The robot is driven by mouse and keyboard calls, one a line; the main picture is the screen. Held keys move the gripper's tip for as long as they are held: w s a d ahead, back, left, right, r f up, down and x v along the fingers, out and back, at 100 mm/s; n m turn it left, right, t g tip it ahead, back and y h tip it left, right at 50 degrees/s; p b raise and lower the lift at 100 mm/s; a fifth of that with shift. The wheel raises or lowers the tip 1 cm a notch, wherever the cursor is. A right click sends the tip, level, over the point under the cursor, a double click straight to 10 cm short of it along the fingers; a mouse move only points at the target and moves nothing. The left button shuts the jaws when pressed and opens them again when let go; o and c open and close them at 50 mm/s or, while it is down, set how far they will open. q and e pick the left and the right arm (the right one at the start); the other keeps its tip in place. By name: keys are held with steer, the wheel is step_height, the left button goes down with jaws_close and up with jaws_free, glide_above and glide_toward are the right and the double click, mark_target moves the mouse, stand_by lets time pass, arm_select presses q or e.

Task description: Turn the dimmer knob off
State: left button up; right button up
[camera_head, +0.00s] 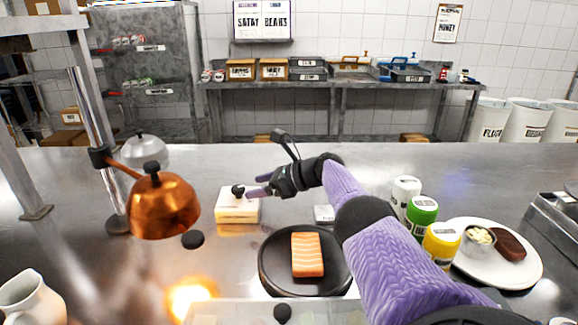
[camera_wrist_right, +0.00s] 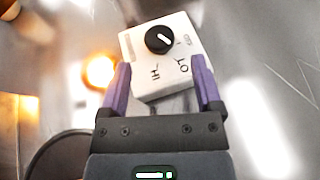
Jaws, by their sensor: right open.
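The dimmer is a white box (camera_head: 238,210) on the steel counter, left of centre in the head view, with a round black knob (camera_head: 238,190) on top. In the right wrist view, the white box (camera_wrist_right: 166,82) carries HI and LO lettering, and the black knob (camera_wrist_right: 160,40) has a white mark. My right gripper (camera_head: 254,186) is at the box's right side, pointing left. Its purple fingers (camera_wrist_right: 160,66) are open, with the knob beyond their tips and nothing gripped. Contact with the box cannot be told. My left gripper is out of view.
A copper heat lamp (camera_head: 162,208) hangs left of the box, over a bright glow (camera_head: 190,297). A black plate (camera_head: 268,272) with a salmon fillet (camera_head: 307,254) is in front. Several bottles, including a green-labelled one (camera_head: 421,215), and a white plate (camera_head: 527,272) stand right.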

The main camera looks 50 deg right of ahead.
steer(key=shift+s+d+r+p, duration=0.15)
steer(key=shift+s+r+p, duration=0.4)
steer(key=shift+p, duration=0.25)
arm_select(q)
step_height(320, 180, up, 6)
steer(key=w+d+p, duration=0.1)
steer(key=p, duration=0.4)
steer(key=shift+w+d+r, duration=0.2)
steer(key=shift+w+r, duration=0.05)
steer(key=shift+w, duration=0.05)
arm_select(e)
steer(key=v, duration=0.6)
steer(key=shift+s+f, duration=0.1)
steer(key=shift+d, duration=0.1)
arm_select(q)
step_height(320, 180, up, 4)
steer(key=p, duration=0.4)
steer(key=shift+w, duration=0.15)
arm_select(e)
steer(key=v, duration=1)
